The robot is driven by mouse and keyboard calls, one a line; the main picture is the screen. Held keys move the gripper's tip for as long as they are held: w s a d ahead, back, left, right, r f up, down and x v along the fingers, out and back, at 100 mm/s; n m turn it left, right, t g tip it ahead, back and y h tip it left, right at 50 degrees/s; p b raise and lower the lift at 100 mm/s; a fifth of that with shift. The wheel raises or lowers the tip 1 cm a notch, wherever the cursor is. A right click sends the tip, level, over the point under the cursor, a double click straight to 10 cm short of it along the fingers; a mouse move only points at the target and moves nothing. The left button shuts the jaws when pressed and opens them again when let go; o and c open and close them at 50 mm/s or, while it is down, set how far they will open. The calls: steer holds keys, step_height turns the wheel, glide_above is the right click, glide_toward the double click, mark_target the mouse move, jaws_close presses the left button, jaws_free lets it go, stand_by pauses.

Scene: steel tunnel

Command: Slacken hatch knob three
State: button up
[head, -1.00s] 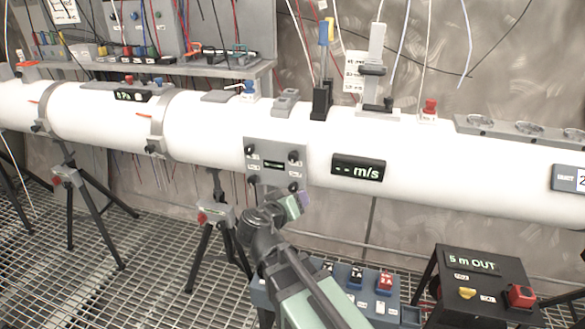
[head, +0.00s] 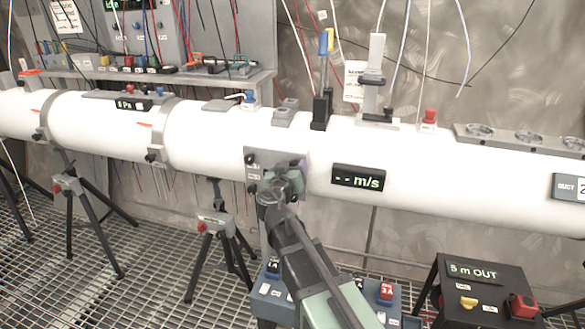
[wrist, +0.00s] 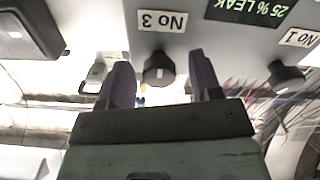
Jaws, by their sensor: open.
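The hatch plate (head: 263,157) is a grey panel on the white duct, with black knobs near its corners. In the wrist view, which is upside down, the black knob labelled No 3 (wrist: 160,68) appears between my gripper's two purple-grey fingers, with light showing on both sides of it. My gripper (wrist: 159,76) is open; I cannot tell whether the fingertips reach beside the knob or stop short. The No 1 knob (wrist: 285,77) is to the right there.
A dark "m/s" display (head: 358,178) sits on the duct just right of my gripper. A blue switch box (head: 272,299) and a black "5 m OUT" box (head: 474,290) stand below. Tripods (head: 215,225) hold the duct at left.

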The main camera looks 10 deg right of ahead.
steer(key=shift+w, duration=0.1)
steer(key=c, duration=0.9)
steer(key=shift+c, duration=0.2)
